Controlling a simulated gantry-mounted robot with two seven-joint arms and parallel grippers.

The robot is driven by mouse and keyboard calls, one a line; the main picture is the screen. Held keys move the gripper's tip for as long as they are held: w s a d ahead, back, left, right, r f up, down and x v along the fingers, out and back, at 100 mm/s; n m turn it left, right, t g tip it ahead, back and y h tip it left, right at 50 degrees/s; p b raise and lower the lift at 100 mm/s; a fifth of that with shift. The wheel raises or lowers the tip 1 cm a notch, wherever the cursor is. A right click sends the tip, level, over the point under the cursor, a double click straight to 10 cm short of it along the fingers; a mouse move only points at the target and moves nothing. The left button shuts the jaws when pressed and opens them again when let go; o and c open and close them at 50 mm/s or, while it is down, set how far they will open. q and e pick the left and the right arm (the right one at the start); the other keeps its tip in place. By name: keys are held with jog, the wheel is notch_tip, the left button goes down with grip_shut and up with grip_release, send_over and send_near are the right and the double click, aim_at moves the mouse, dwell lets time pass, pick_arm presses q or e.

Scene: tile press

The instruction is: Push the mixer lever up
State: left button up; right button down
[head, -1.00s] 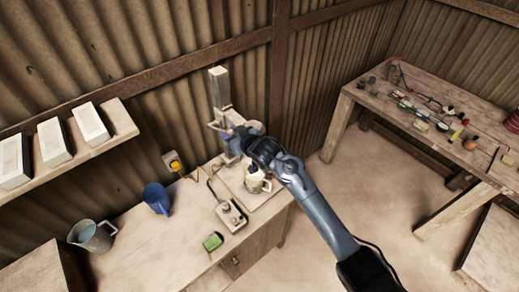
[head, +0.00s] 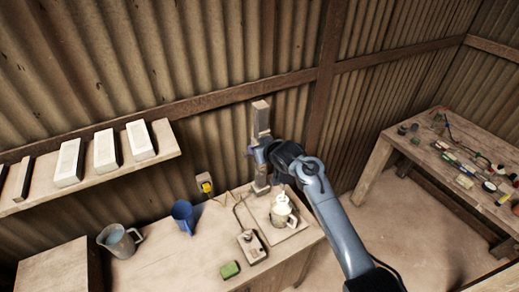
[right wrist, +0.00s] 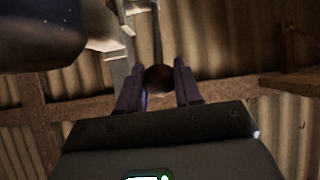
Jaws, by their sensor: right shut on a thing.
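The mixer stands on the workbench against the corrugated wall, with a pale upright column (head: 262,118) and a flat base. A pot with a white top (head: 283,213) is on the base. My right gripper (head: 254,153) is beside the column, above the base, and the arm hides part of the mixer. In the right wrist view my right gripper (right wrist: 160,82) is shut on the lever's round dark knob (right wrist: 158,78). The thin lever rod (right wrist: 157,38) runs up from the knob. In the head view the lever is hidden or too small to make out. My left gripper is not in view.
A control box (head: 251,247) with a cable and a green block (head: 230,270) lie in front of the mixer. A shelf (head: 30,198) with white blocks hangs on the wall.

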jog(key=shift+f, duration=0.15)
jog(key=c, duration=0.8)
grip_release()
jog(key=shift+a, duration=0.1)
jog(key=shift+s+d+r, duration=0.25)
jog(key=shift+r, duration=0.05)
jog(key=b+v, duration=0.1)
jog(key=v, duration=0.9)
jog(key=shift+s+f, duration=0.1)
